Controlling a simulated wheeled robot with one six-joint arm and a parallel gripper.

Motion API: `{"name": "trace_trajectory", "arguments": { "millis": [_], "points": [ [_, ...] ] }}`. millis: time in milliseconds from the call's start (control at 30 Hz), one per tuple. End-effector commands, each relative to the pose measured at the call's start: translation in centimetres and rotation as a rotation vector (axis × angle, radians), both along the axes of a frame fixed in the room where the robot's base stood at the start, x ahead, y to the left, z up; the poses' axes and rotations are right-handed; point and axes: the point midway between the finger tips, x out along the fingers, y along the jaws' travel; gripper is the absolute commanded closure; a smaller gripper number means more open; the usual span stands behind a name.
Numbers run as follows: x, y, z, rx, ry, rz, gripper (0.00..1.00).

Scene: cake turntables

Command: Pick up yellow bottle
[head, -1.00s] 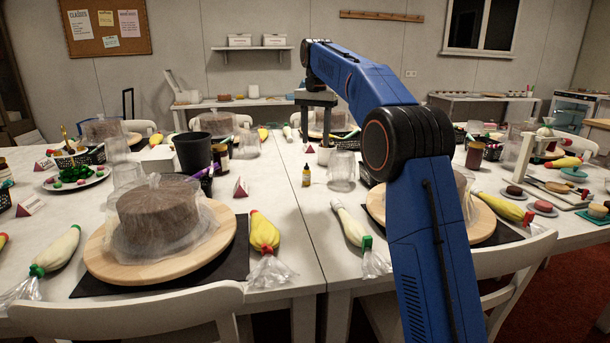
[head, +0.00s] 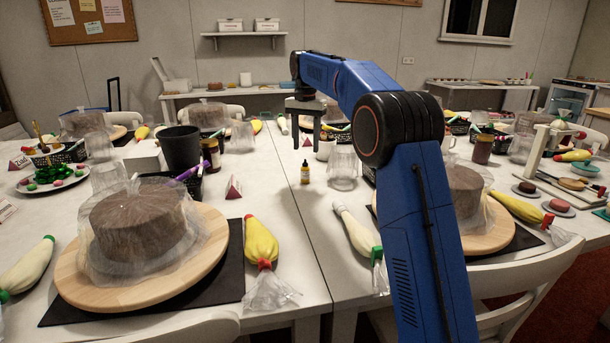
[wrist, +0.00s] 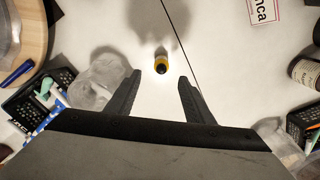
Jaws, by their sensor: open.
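The yellow bottle (head: 305,173) is small, with a dark tip, and stands upright on the white table near the seam between two tabletops. In the wrist view the bottle (wrist: 161,60) is seen from above, ahead of the fingertips and slightly left of the middle of the gap. My gripper (wrist: 171,80) is open and empty, pointing down. In the head view my gripper (head: 306,145) hangs above and behind the bottle's place in the picture; its fingers show against the table. Nothing hides the bottle.
A clear upturned cup (head: 342,172) stands just right of the bottle. A red pyramid (head: 233,188), a dark bucket (head: 181,149) and a wrapped cake (head: 137,225) on a wooden turntable (head: 80,277) are to the left. A cream piping bag (head: 356,232) lies in front.

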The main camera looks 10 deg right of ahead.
Motion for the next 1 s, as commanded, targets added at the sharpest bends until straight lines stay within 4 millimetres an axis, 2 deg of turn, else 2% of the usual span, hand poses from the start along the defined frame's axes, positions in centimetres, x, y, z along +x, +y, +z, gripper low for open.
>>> {"name": "trace_trajectory", "arguments": {
  "millis": [200,533,800,1000],
  "points": [
    [-0.1,0.0,-3.8,0.000,0.003,0.000,0.52],
    [0.0,0.0,-6.0,0.000,0.000,0.000,0.52],
    [0.2,0.3,-9.5,0.000,0.001,0.000,0.52],
    [0.2,0.3,-10.7,0.000,0.000,0.000,0.52]
  ]
}}
